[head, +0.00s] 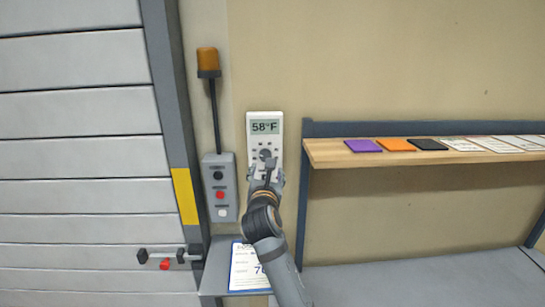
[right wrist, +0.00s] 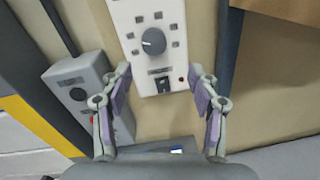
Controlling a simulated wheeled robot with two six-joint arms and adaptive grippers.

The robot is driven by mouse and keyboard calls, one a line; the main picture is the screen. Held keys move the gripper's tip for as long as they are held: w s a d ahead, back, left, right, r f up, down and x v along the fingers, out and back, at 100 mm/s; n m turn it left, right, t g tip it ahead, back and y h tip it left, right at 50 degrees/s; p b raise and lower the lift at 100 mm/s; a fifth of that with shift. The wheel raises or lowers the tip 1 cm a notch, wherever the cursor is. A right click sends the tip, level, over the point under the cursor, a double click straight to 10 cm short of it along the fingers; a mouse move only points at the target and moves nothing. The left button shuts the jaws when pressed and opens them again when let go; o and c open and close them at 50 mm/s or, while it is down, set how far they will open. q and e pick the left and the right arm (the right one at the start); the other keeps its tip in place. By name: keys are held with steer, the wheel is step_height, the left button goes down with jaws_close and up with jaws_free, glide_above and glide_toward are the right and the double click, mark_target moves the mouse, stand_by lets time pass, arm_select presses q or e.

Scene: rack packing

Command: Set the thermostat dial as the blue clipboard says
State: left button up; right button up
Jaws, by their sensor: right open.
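The white thermostat (head: 264,121) hangs on the wall and its display reads 58°F. Its round grey dial (right wrist: 153,41) shows in the right wrist view, ringed by small grey marks. My right gripper (right wrist: 160,82) is open and empty, its fingers spread below the dial and apart from it. In the head view my right gripper (head: 268,170) covers the thermostat's lower part. The blue clipboard (head: 236,268) lies on a grey surface below. Its paper is partly hidden by my right arm; a large blue 7 shows, the rest is covered. My left gripper is out of view.
A grey button box (head: 219,188) with an amber beacon (head: 208,60) is just left of the thermostat. A wooden shelf (head: 330,152) on the right holds purple, orange and black pads and several papers. A shutter door (head: 75,110) fills the left.

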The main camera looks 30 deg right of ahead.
mark_target(265, 156)
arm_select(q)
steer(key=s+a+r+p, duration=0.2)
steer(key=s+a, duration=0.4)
arm_select(e)
steer(key=x, duration=0.2)
steer(key=p+x, duration=0.1)
steer(key=x, duration=0.1)
steer(key=r+x, duration=0.1)
steer(key=x, duration=0.1)
steer(key=shift+w+a+p, duration=0.1)
steer(key=shift+w+p, duration=0.2)
steer(key=shift+p+x, duration=0.3)
steer(key=shift+x, duration=0.65)
steer(key=shift+a+r, duration=0.1)
steer(key=shift+a, duration=0.2)
steer(key=shift+w+d, duration=0.1)
steer(key=shift+d, duration=0.1)
steer(key=c, duration=1.2)
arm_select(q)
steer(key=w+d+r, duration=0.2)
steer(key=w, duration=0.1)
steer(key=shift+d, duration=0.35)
